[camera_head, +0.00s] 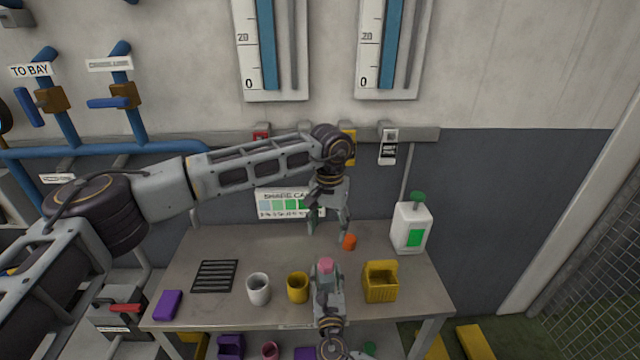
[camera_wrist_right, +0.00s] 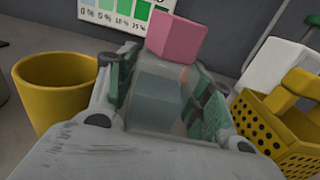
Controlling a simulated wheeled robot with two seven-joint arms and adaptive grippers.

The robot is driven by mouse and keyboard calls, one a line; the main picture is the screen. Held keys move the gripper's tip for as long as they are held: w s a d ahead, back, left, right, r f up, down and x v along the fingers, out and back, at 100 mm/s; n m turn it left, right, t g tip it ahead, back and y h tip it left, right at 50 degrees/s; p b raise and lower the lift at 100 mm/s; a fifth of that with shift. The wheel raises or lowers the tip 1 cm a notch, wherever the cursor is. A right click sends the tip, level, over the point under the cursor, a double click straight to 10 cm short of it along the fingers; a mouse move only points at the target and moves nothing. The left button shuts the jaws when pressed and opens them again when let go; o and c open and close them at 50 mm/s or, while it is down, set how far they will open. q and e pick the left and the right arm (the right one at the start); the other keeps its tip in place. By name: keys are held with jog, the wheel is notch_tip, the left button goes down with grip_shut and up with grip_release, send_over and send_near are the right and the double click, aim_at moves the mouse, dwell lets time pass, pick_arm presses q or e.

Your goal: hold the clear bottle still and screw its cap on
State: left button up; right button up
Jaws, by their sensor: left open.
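The clear bottle (camera_wrist_right: 160,98) is see-through and greyish, and stands between the fingers of my right gripper (camera_wrist_right: 165,95), which are closed on its sides. In the head view my right gripper (camera_head: 326,278) is at the table's front middle. A pink blocky cap (camera_wrist_right: 175,38) shows at the bottle's top, also in the head view (camera_head: 326,264); I cannot tell whether it is seated or threaded. My left gripper (camera_head: 326,232) is open and empty, fingers down, behind the bottle. A small orange piece (camera_head: 349,241) lies on the table just right of its fingertips.
On the table (camera_head: 235,240) are a white cup (camera_head: 258,288), a yellow cup (camera_head: 297,287), a yellow basket (camera_head: 380,282), a white jug (camera_head: 410,229), a black rack (camera_head: 214,276) and a purple block (camera_head: 167,304). The table's back left is clear.

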jog(key=shift+o, duration=1.2)
jog(key=s, duration=1.2)
